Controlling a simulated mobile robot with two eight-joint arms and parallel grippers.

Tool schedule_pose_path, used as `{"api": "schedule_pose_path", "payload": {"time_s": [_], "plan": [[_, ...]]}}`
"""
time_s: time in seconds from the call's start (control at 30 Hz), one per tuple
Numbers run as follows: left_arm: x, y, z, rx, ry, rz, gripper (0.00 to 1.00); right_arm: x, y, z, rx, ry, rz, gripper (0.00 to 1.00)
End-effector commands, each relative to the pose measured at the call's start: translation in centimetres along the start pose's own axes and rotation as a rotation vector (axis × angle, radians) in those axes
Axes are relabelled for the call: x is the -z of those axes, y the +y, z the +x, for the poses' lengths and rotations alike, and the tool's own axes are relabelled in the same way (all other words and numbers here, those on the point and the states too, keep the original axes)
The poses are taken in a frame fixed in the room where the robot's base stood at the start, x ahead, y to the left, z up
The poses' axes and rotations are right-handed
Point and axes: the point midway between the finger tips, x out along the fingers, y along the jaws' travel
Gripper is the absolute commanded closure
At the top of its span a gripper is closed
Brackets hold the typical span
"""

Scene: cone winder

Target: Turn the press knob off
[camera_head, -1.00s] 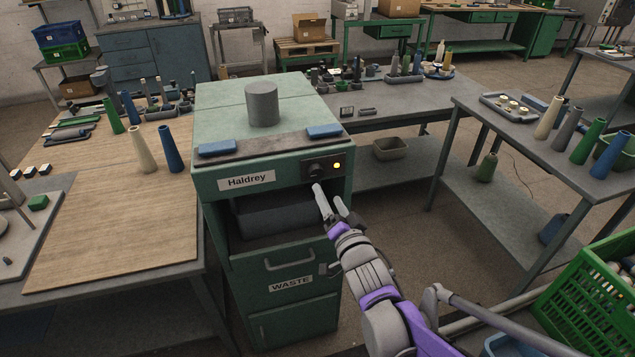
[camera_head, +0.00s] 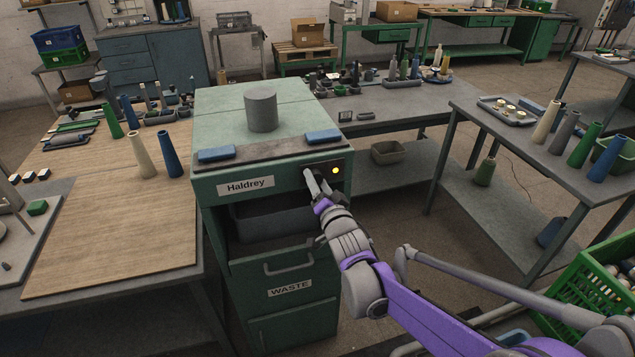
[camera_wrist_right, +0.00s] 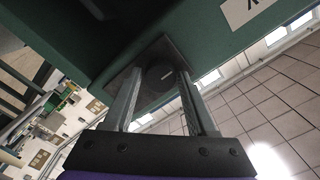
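The green press cabinet (camera_head: 210,189), labelled Haldrey, stands in the middle of the head view. Its dark control panel (camera_head: 347,167) is at the front's upper right, with a lit amber lamp (camera_head: 335,170). My right gripper (camera_head: 310,181) is at the panel, left of the lamp, and largely covers the knob in the head view. In the right wrist view, the round dark knob (camera_wrist_right: 160,78) with a pale mark lies between the two spread fingers of my right gripper (camera_wrist_right: 161,88). I see no clear grip on it. My left gripper is not in view.
Below the panel are an open bay with a dark bin (camera_head: 270,217) and a WASTE drawer (camera_head: 290,288) with a handle. A grey cylinder (camera_head: 261,108) and two blue blocks sit on top. Tables with cones flank the cabinet; a green crate (camera_head: 590,300) stands lower right.

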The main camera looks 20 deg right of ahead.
Motion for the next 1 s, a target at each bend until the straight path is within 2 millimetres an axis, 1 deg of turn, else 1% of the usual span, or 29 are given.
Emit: {"api": "schedule_pose_path", "payload": {"time_s": [0.03,0.17,0.2,0.3,0.5,0.67,0.87,1.0], "plan": [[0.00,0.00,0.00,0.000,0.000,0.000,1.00,0.00,0.00,-0.01,0.000,0.000,0.000,0.54],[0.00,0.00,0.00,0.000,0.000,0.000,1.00,0.01,0.00,-0.02,0.000,0.000,0.000,0.77],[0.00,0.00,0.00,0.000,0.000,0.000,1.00,0.01,0.00,-0.02,0.000,0.000,0.000,0.84],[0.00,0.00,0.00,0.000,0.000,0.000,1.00,0.01,0.00,-0.02,0.000,0.000,0.000,1.00],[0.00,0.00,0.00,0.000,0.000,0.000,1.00,0.01,0.00,-0.03,0.000,0.000,-0.007,1.00],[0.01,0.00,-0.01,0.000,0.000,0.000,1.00,0.01,0.00,-0.03,0.000,0.000,-0.046,1.00],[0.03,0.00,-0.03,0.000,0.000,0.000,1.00,0.01,-0.01,-0.03,0.000,0.000,-0.161,1.00],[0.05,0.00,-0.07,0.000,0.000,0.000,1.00,0.01,-0.03,-0.02,0.000,0.000,-0.280,1.00]]}}
